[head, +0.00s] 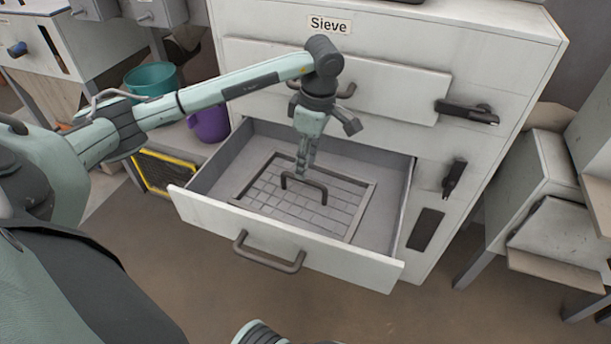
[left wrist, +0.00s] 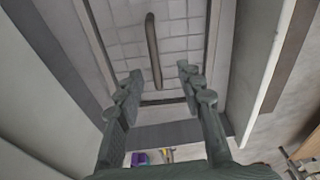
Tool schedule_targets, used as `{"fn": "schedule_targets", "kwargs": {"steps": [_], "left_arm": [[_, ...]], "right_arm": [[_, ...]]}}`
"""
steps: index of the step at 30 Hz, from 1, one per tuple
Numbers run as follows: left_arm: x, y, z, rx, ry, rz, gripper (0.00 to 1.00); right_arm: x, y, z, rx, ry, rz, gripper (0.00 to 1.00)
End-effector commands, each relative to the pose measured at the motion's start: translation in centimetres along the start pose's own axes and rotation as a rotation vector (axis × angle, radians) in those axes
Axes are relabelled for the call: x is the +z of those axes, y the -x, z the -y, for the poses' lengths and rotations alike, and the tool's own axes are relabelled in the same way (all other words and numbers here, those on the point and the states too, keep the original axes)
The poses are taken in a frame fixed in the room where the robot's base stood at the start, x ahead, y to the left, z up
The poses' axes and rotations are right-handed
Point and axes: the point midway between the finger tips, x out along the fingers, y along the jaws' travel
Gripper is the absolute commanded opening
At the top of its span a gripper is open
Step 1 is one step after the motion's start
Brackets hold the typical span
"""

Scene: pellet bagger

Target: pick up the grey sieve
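The grey sieve (head: 262,200) lies flat in the open drawer (head: 290,243), a framed mesh with a dark arched handle (head: 318,186) on top. My left gripper (head: 303,174) points down over the sieve, its tips close to the handle. In the left wrist view the two fingers of the left gripper (left wrist: 158,78) are apart, with the near end of the handle (left wrist: 152,48) showing between their tips. The sieve's mesh (left wrist: 185,28) shows beyond. I cannot tell whether the fingers touch the handle.
The drawer belongs to a white cabinet with a "Sieve" label (head: 330,24). A teal bucket (head: 152,80), a purple container (head: 208,123) and a yellow-edged frame (head: 163,171) stand at the left. White units (head: 560,190) stand at the right. Floor in front is clear.

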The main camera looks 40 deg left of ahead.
Motion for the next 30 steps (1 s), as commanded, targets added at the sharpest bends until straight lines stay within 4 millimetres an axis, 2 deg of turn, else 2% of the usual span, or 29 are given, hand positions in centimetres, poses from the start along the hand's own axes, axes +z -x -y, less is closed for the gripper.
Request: {"fn": "schedule_targets", "kwargs": {"steps": [5,14,19,28,30], "left_arm": [[0.0,-1.0,0.1,-0.002,0.000,-0.001,0.37],[0.1,-4.7,-0.1,-0.005,0.001,0.000,0.37],[0.1,-7.1,-0.3,-0.002,0.002,0.001,0.37],[0.1,-7.8,-0.4,0.002,0.001,0.000,0.37],[0.0,-7.8,-0.4,0.002,0.001,0.000,0.31]], "right_arm": [[0.1,0.0,0.0,0.000,0.000,0.002,0.40],[1.1,-0.5,0.1,-0.004,0.000,0.019,0.40],[1.6,-1.5,0.2,-0.007,0.000,0.024,0.40],[1.0,-1.6,0.2,-0.008,0.001,0.012,0.40],[0.8,-1.6,0.2,-0.008,0.001,0.009,0.40]]}}
